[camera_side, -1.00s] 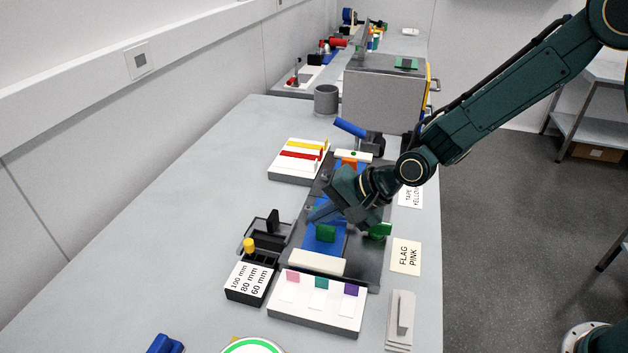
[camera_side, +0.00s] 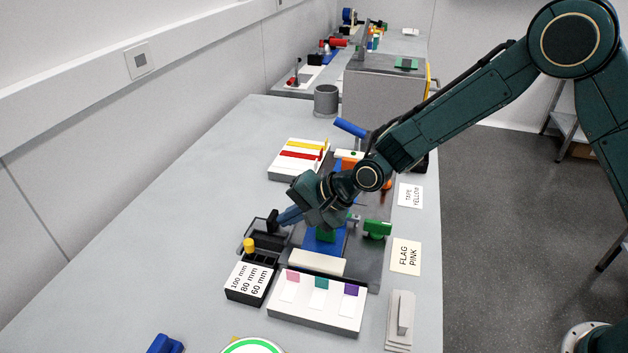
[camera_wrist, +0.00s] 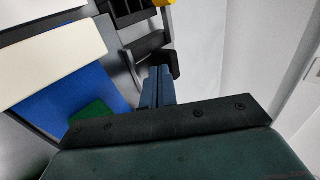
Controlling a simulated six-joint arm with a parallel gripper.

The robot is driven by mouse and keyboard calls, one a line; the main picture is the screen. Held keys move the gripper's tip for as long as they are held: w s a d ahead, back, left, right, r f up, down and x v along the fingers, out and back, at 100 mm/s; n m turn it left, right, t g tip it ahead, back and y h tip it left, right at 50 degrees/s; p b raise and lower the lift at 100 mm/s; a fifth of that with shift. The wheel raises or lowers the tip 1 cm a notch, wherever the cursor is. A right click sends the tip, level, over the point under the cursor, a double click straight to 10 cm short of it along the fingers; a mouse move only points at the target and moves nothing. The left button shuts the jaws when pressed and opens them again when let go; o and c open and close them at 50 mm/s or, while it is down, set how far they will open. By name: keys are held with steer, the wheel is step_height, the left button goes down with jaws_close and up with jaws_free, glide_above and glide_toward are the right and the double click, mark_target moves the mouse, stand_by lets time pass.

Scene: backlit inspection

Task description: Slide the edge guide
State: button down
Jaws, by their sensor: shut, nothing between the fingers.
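I take the edge guide to be the black part with an upright tab (camera_side: 272,221) at the left of the grey work plate; no label confirms this. Beside it is a black-and-white box (camera_side: 249,281) marked 100 mm, 80 mm and 60 mm, with a yellow peg (camera_side: 249,244) at its slots. My gripper (camera_side: 282,218) is shut and empty, its blue fingertips close to the right side of the tab. In the wrist view the fingers (camera_wrist: 157,82) reach up to a black block (camera_wrist: 172,62); I cannot tell whether they touch.
A blue strip (camera_side: 318,247) with a green block and a cream bar (camera_side: 317,262) lies right of the guide. A white rack (camera_side: 316,307) with pink, green and purple tabs is in front. The table at left is clear.

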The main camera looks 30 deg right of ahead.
steer(key=shift+w+a, duration=0.7)
steer(key=shift+a, duration=0.1)
steer(key=shift+s, duration=0.15)
steer(key=shift+s+d, duration=0.35)
steer(key=shift+d, duration=0.1)
steer(key=shift+s+d, duration=1.1)
steer(key=shift+d, duration=0.1)
steer(key=v, duration=0.8)
steer(key=shift+s+d+r, duration=0.1)
steer(key=shift+s+d, duration=0.05)
steer(key=shift+d, duration=0.15)
steer(key=shift+v, duration=0.85)
